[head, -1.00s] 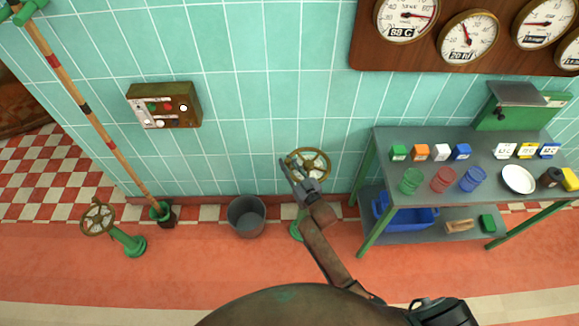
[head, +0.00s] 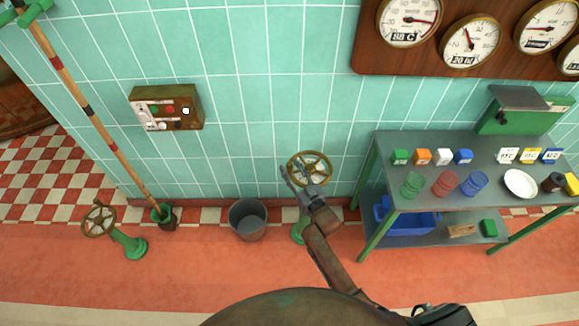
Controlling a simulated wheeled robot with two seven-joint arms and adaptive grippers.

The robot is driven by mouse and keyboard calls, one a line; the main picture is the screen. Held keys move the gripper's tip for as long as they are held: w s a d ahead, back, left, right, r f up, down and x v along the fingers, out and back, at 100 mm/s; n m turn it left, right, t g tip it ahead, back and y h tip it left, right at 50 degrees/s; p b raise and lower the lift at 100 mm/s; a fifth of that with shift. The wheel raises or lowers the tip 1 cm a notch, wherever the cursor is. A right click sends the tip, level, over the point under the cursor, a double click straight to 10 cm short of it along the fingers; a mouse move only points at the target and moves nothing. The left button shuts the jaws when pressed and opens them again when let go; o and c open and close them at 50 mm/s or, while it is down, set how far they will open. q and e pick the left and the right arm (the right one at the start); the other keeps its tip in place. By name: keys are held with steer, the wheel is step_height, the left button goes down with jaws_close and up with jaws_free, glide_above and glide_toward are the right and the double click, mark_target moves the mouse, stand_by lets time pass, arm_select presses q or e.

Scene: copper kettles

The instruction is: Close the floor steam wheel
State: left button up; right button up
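A brass-coloured steam wheel (head: 310,153) stands on a green floor pedestal (head: 298,232) in front of the tiled wall, mid-picture. My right gripper (head: 299,178) is at the lower left part of this wheel's rim, its fingers spread apart. It overlaps the rim in the picture; I cannot tell whether it touches. The gripper and arm hide part of the wheel and pedestal. A second, similar wheel (head: 98,204) on a green pedestal (head: 133,246) stands on the floor at the far left, with no gripper near it. My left gripper is not in view.
A grey bucket (head: 234,223) stands just left of the middle wheel. A metal table (head: 385,150) with coloured blocks and cups is close on the right. A long pole (head: 92,116) leans at left. A button box (head: 190,110) and gauges (head: 408,18) hang on the wall.

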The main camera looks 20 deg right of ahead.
steer(key=v, duration=1)
steer(key=shift+s, duration=0.2)
